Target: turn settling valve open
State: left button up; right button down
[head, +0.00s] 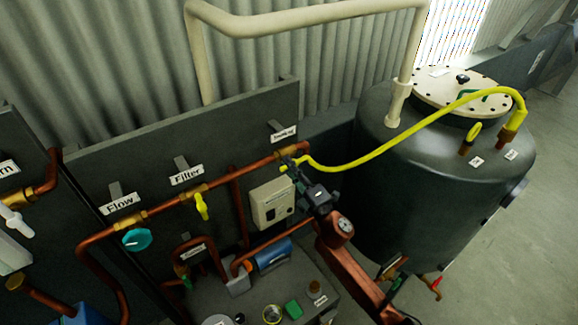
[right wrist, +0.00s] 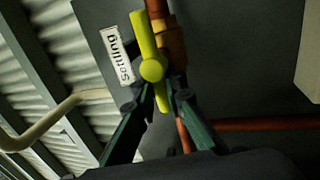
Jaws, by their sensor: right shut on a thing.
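The settling valve's yellow handle (right wrist: 147,38) fills the middle of the right wrist view, with a round hub on a brass fitting (right wrist: 172,45). It lies roughly along the copper pipe, slightly tilted. A white "Settling" label (right wrist: 117,56) is beside it, and this label (head: 283,132) also shows in the head view above the valve. My right gripper (right wrist: 162,93) is shut on the handle's lower arm, one finger on each side. In the head view my right gripper (head: 290,165) hides most of the valve. My left gripper is not in view.
A yellow hose (head: 385,146) runs from near the valve to the large grey tank (head: 445,190) at right. A beige box (head: 272,203) is just below the gripper. The Filter valve's yellow handle (head: 201,206) and the teal Flow knob (head: 137,240) are to the left on the panel.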

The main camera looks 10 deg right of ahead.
jog(key=c, duration=2)
grip_release()
jog(key=shift+o, duration=0.2)
jog(key=v, duration=1.2)
